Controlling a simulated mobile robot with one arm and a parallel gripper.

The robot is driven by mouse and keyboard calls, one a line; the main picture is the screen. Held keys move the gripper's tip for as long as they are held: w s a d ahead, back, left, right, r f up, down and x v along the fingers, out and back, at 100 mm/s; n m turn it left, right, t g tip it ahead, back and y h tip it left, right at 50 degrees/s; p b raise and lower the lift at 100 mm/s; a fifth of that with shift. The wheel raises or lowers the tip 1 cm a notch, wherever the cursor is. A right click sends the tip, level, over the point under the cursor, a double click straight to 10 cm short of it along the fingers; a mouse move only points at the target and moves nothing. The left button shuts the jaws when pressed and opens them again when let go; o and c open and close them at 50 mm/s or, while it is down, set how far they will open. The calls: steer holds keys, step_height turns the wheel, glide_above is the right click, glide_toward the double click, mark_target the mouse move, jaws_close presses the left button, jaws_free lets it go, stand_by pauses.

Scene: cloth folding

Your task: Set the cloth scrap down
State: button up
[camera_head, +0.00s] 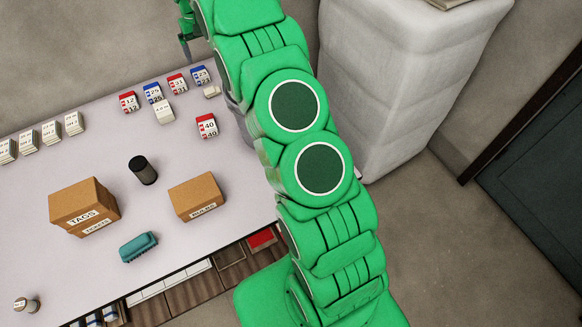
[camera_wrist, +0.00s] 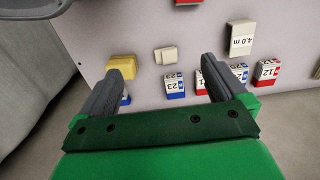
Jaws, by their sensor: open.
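My gripper (camera_wrist: 163,75) is open, its two dark grey fingers wide apart with nothing visible between the tips. In the head view only part of my gripper (camera_head: 185,38) shows at the top, beyond the table's far edge. A small yellow piece (camera_wrist: 121,67) lies by the left fingertip in the wrist view, near the table edge. It may be the cloth scrap, but I cannot tell for sure. The finger partly covers it, and I cannot tell whether they touch. A bit of blue shows below it. My arm hides that spot in the head view.
On the table (camera_head: 110,140) stand several red and blue number blocks (camera_head: 177,83), a small cream block (camera_head: 211,91), brown boxes (camera_head: 84,206), a black cylinder (camera_head: 143,170) and a teal brush-like item (camera_head: 138,247). A grey rounded vessel (camera_head: 238,118) is partly behind my arm. A pale padded block (camera_head: 395,80) stands right.

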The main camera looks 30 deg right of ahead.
steer(key=s+r, duration=0.7)
steer(key=s, duration=0.6)
steer(key=s+r, duration=0.7)
steer(key=s, duration=0.6)
steer(key=s+a+f+g, duration=0.1)
steer(key=s, duration=3.1)
steer(key=shift+a+f, duration=0.2)
